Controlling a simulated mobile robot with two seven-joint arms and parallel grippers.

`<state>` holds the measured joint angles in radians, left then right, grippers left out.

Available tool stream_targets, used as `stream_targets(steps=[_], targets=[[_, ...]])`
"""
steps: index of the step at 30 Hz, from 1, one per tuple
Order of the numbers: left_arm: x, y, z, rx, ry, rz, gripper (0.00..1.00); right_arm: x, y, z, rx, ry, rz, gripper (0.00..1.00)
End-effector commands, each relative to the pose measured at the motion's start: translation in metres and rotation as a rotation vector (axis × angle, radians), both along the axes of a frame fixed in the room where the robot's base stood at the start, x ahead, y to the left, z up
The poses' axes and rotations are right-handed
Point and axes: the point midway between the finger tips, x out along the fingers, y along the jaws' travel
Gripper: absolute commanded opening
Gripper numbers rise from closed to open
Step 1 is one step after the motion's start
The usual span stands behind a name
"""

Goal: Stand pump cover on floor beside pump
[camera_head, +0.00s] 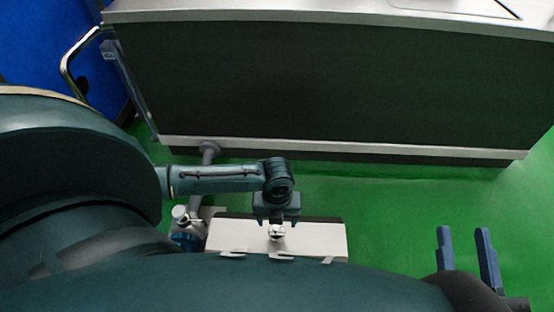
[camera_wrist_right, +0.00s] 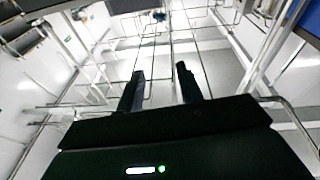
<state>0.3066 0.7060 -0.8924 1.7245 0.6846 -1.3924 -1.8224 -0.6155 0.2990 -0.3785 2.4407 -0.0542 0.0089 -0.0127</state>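The light grey pump cover (camera_head: 320,240) shows low in the head view, a box-like panel with a small bright handle or knob (camera_head: 277,234) and a few notches along its near edge. Part of the pump (camera_head: 187,238), with a blue piece and silver pipe fittings, shows just left of the cover. My left gripper (camera_head: 277,222) points down at the handle; its fingertips are at the handle, but their grip is too small to tell. Whether the cover touches the floor is unclear. My right gripper (camera_head: 466,245) is open and empty, away to the right; its two fingers (camera_wrist_right: 160,88) stand apart in the wrist view.
A large dark-sided cabinet (camera_head: 330,85) with a steel top stands beyond the cover. A vertical pipe (camera_head: 208,155) rises near its left end. Green floor (camera_head: 400,200) is clear to the right of the cover. A blue panel (camera_head: 40,45) is at far left.

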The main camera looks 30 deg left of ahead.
Motion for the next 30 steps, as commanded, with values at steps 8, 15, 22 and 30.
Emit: stream_targets(steps=[8,15,22,30], targets=[[0.000,0.000,0.045,-0.001,-0.001,0.000,0.67,0.001,-0.004,0.004,-0.057,-0.005,-0.025,0.36],[0.000,0.000,0.050,0.000,0.000,0.001,0.67,0.000,-0.005,0.001,-0.070,-0.006,-0.029,0.36],[0.000,0.000,0.049,0.000,0.000,0.001,0.67,0.000,-0.005,0.001,-0.070,-0.005,-0.029,0.36],[0.000,0.000,0.049,0.000,0.000,0.000,0.67,0.001,-0.005,0.003,-0.066,-0.010,-0.029,0.36]])
